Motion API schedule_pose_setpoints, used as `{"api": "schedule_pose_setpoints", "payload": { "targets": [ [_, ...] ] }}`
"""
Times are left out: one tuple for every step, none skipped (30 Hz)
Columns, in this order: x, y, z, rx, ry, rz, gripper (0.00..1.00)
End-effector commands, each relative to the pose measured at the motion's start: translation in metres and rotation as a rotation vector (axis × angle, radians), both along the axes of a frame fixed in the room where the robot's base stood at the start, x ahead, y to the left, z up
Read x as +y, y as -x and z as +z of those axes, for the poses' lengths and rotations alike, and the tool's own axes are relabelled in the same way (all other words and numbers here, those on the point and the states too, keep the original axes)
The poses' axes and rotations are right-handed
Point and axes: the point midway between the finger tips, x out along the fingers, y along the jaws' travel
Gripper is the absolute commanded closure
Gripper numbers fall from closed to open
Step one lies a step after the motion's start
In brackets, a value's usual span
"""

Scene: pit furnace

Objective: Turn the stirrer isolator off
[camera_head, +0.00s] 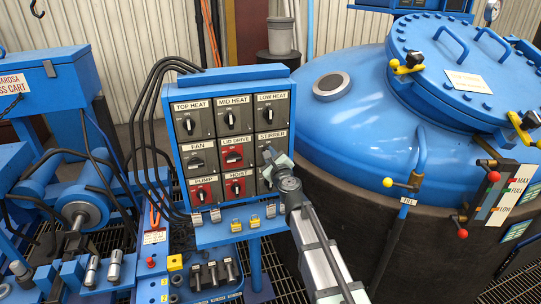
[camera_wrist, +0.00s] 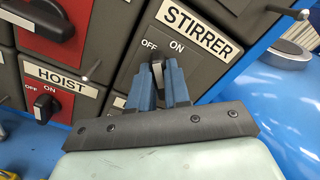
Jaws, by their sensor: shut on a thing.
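The stirrer isolator (camera_wrist: 202,62) is a dark grey switch box with a white STIRRER label and OFF and ON marks at its top. In the head view it (camera_head: 277,141) is at the right of the middle row of the blue-framed panel, its knob hidden behind my gripper (camera_head: 268,160).
The red HOIST switch (camera_wrist: 42,108) is at the lower left of the stirrer in the wrist view. The red LID DRIVE switch (camera_head: 233,155) is directly left of it. The blue furnace vessel (camera_head: 350,120) stands close on the right. Black cables (camera_head: 150,100) hang along the panel's left side.

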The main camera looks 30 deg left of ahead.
Motion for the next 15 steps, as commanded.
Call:
{"api": "schedule_pose_setpoints", "payload": {
  "targets": [
    [0.0, 0.0002, -0.0008, -0.031, 0.032, -0.001, 1.0],
    [0.0001, 0.0003, -0.0009, -0.051, 0.052, -0.001, 1.0],
    [0.0002, 0.0004, -0.001, -0.079, 0.08, -0.001, 1.0],
    [0.0003, 0.0004, -0.0011, -0.098, 0.1, -0.001, 1.0],
    [0.0003, 0.0006, -0.0013, -0.118, 0.119, -0.001, 1.0],
    [0.0004, 0.0007, -0.0014, -0.146, 0.147, -0.001, 1.0],
    [0.0004, 0.0007, -0.0016, -0.166, 0.167, -0.001, 1.0],
    [0.0006, 0.0007, -0.0017, -0.185, 0.186, -0.001, 1.0],
    [0.0006, 0.0008, -0.0019, -0.212, 0.213, -0.001, 1.0],
    [0.0007, 0.0008, -0.002, -0.232, 0.233, -0.001, 1.0],
    [0.0006, 0.0009, -0.0021, -0.252, 0.253, -0.001, 1.0],
    [0.0007, 0.001, -0.0023, -0.278, 0.279, -0.001, 1.0],
    [0.0008, 0.001, -0.0025, -0.298, 0.299, -0.001, 1.0],
    [0.0008, 0.001, -0.0027, -0.318, 0.319, -0.001, 1.0],
    [0.0008, 0.0011, -0.0028, -0.343, 0.344, -0.001, 1.0]
  ]
}}
